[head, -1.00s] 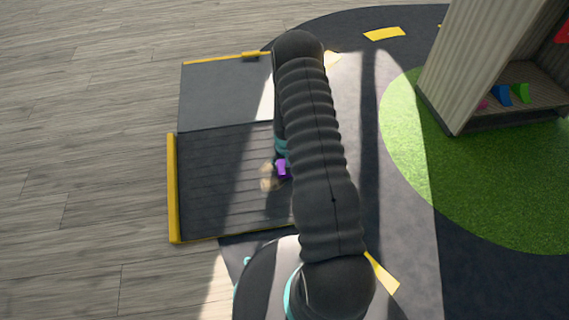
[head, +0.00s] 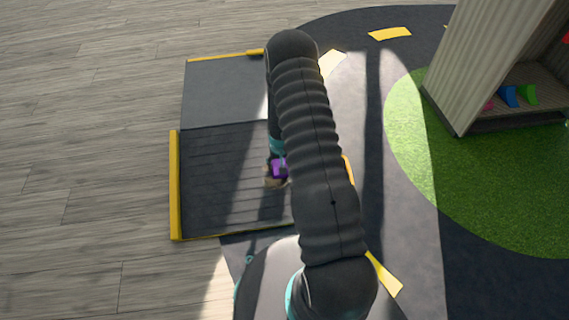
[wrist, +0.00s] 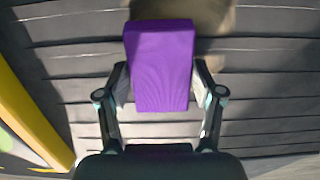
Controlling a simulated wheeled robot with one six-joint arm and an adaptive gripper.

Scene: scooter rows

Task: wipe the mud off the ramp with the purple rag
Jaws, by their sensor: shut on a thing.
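The purple rag (wrist: 160,66) is a folded block held between the two fingers of my gripper (wrist: 160,88) in the wrist view. In the head view the rag (head: 279,169) shows small beside my arm, low over the ramp. The ramp (head: 220,185) is dark and grooved with yellow edges. The mud (wrist: 213,18) is a tan-brown patch on the ramp, partly hidden behind the rag in the wrist view. A bit of the mud (head: 273,183) also shows just below the rag in the head view. I cannot tell whether the rag touches the ramp.
A yellow edge strip (head: 175,186) runs along the ramp's left side. A flat dark platform (head: 224,90) adjoins the ramp's far end. A shelf unit (head: 490,70) with small coloured objects stands on green turf (head: 480,190) at right. Wooden floor (head: 80,150) at left is clear.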

